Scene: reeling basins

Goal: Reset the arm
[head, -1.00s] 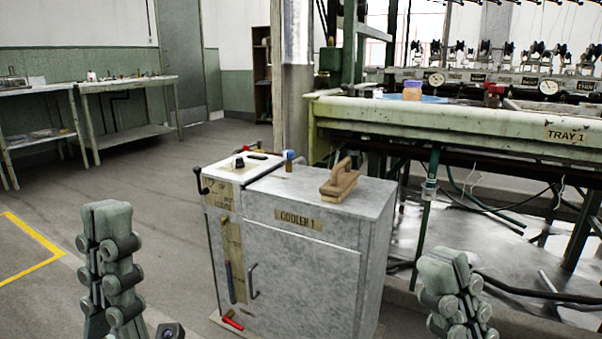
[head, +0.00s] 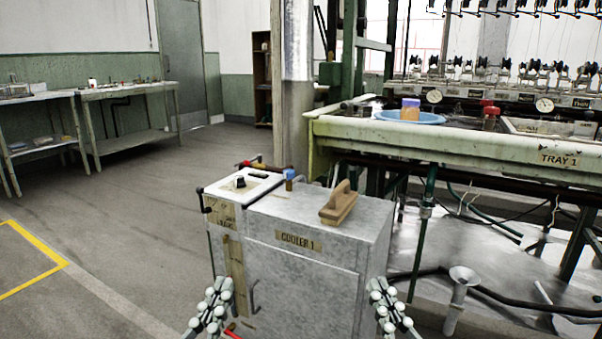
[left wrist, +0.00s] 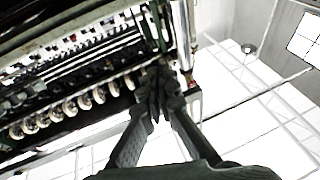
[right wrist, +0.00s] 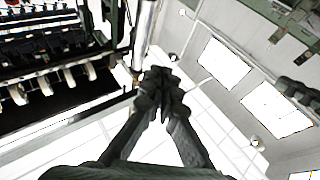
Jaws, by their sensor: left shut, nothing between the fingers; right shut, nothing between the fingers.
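My left gripper (head: 214,305) stands low in the head view, in front of the cooler's left part. It is shut and empty, and it also shows in the left wrist view (left wrist: 158,88). My right gripper (head: 390,305) stands in front of the cooler's right edge. It is shut and empty, and it also shows in the right wrist view (right wrist: 158,88). Both grippers point upward, with ceiling and machinery behind them in the wrist views. Neither visibly touches anything.
A grey cooler (head: 300,275) stands right ahead, with a wooden-handled brush (head: 339,204) and a small blue-topped jar (head: 289,178) on top. The tray bench (head: 460,146) holds a blue basin (head: 412,117) at the right. A funnel-topped stand (head: 461,285) is lower right. Floor is free at left.

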